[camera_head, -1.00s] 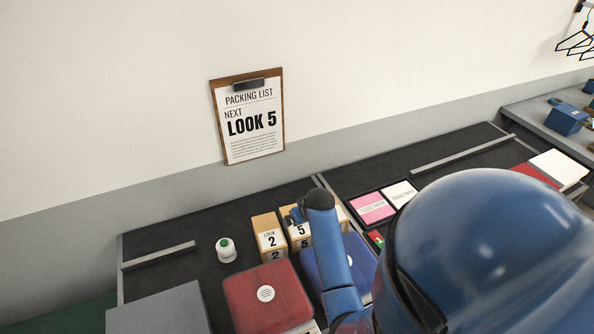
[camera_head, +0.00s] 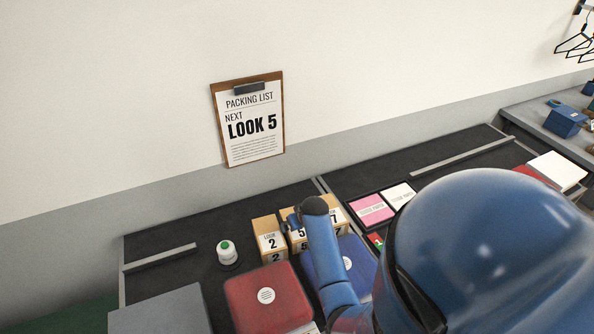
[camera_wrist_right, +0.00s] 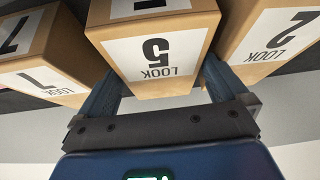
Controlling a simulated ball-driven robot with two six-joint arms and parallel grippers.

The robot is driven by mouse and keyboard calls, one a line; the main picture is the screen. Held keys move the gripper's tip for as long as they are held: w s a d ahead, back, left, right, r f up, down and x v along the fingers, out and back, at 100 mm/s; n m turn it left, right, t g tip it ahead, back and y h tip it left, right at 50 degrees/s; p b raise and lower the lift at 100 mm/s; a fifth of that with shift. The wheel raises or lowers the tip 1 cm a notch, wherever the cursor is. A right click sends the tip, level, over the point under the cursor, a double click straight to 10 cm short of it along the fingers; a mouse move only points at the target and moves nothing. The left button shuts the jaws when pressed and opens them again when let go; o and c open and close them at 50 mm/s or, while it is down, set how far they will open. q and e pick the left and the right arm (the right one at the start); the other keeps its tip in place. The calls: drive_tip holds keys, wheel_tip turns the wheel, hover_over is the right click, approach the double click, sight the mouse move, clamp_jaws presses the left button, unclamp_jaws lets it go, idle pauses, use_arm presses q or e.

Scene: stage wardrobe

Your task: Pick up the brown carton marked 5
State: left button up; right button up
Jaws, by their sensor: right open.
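The brown carton marked 5 (camera_head: 299,238) stands in a row on the dark counter, between the carton marked 2 (camera_head: 269,240) and the carton marked 7 (camera_head: 336,214). My right arm partly covers it in the head view. In the right wrist view, the carton marked 5 (camera_wrist_right: 155,50) shows upside down in the middle. My right gripper (camera_wrist_right: 157,90) is open, with one finger on each side of its lower part. Whether the fingers touch it I cannot tell. My left gripper does not show.
In the wrist view, the carton marked 7 (camera_wrist_right: 40,60) and the carton marked 2 (camera_wrist_right: 270,40) stand close on both sides. A clipboard (camera_head: 249,119) reading LOOK 5 hangs on the wall.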

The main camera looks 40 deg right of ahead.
drive_tip(key=shift+f, duration=0.25)
idle(0.3)
drive_tip(key=c, duration=0.7)
drive_tip(key=shift+c, duration=0.8)
drive_tip(key=shift+r, duration=0.2)
